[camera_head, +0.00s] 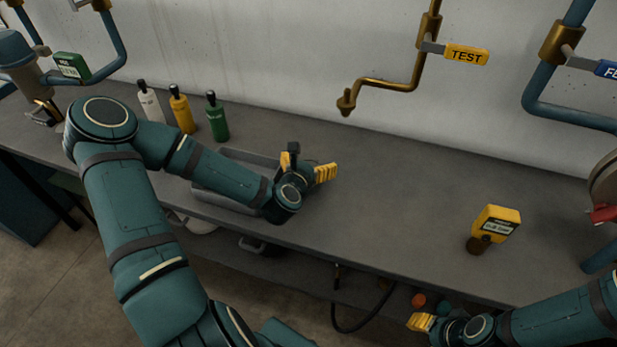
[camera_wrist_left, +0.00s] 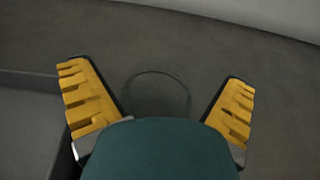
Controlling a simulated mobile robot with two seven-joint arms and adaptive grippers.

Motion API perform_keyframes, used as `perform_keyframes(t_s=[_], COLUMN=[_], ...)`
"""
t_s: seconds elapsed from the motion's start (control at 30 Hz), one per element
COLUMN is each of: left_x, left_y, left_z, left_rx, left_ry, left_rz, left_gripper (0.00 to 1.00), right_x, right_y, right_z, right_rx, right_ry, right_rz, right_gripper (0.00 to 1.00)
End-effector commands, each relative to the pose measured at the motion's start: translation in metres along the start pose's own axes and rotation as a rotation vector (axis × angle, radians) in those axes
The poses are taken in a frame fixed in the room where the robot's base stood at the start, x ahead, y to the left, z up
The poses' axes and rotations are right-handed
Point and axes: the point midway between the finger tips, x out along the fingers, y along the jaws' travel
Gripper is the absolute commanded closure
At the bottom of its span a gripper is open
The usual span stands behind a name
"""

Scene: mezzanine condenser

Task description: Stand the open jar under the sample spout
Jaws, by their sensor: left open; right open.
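The sample spout (camera_head: 347,103) is the brass pipe end below the yellow TEST tag (camera_head: 466,55), pointing down above the bench. In the left wrist view, a faint clear round rim, which looks like the open jar (camera_wrist_left: 157,72), shows between the fingers. Its lower part is hidden by my wrist, and I cannot make it out in the head view. My left gripper (camera_head: 308,168) is open low over the bench beside the tray, its fingers (camera_wrist_left: 155,80) on either side of the rim with gaps. My right gripper (camera_head: 425,324) is open at the bench's front edge, away from the spout.
A grey tray (camera_head: 212,206) sits under my left forearm. White (camera_head: 149,103), yellow (camera_head: 181,112) and green (camera_head: 217,119) bottles stand behind it. A yellow meter (camera_head: 496,221) stands at the right. The bench (camera_head: 400,190) below the spout is clear.

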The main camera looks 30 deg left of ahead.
Motion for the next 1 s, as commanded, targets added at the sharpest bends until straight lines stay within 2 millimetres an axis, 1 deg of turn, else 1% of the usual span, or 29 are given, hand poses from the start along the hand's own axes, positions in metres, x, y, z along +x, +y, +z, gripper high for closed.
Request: perform_keyframes(t_s=[0.03, 0.1, 0.3, 0.33, 0.37, 0.4, 0.47, 0.5, 0.53, 0.57, 0.9, 1.0], left_x=[0.0049, 0.0077, 0.0082, 0.0082, 0.0082, 0.0082, 0.0081, 0.0081, 0.0081, 0.0081, 0.0079, 0.006], left_y=[0.0003, 0.0001, 0.0002, 0.0002, 0.0002, 0.0002, 0.0002, 0.0003, 0.0003, 0.0003, 0.0004, 0.0006], left_z=[-0.0005, -0.0004, 0.0001, 0.0001, 0.0001, 0.0, 0.0, 0.0, -0.0001, -0.0002, 0.0003, 0.0069], left_rx=[0.0, 0.0, 0.001, 0.001, 0.001, 0.001, 0.001, 0.001, 0.001, 0.001, 0.0, 0.001], left_ry=[-0.001, 0.0, 0.0, 0.0, 0.0, 0.0, 0.0, 0.0, 0.0, 0.001, 0.001, -0.001], left_rz=[0.001, 0.0, 0.0, 0.0, 0.0, 0.0, 0.0, 0.0, 0.0, 0.0, 0.001, 0.001], left_gripper=[0.0, 0.0, 0.0, 0.04, 0.14, 0.28, 0.49, 0.63, 0.71, 0.73, 0.74, 0.74], right_x=[0.0015, 0.0018, 0.0014, 0.0014, 0.0014, 0.0014, 0.0014, 0.0014, 0.0014, 0.0014, 0.0012, -0.0017], right_y=[0.0006, 0.0007, 0.0005, 0.0005, 0.0005, 0.0005, 0.0005, 0.0005, 0.0005, 0.0005, 0.0005, -0.0006], right_z=[-0.0002, -0.0004, -0.0005, -0.0006, -0.0005, -0.0005, -0.0005, -0.0005, -0.0005, -0.0005, -0.0004, -0.0003], right_rx=[0.0, 0.0, 0.0, 0.0, 0.0, 0.0, 0.0, 0.0, 0.0, 0.0, 0.0, 0.0], right_ry=[0.001, 0.002, 0.002, 0.002, 0.002, 0.002, 0.002, 0.002, 0.002, 0.002, 0.001, 0.001], right_rz=[0.0, 0.0, 0.0, 0.0, 0.0, 0.0, 0.0, 0.0, 0.0, 0.0, 0.0, 0.0], right_gripper=[0.53, 0.53, 0.53, 0.53, 0.53, 0.53, 0.53, 0.53, 0.53, 0.53, 0.53, 0.53])
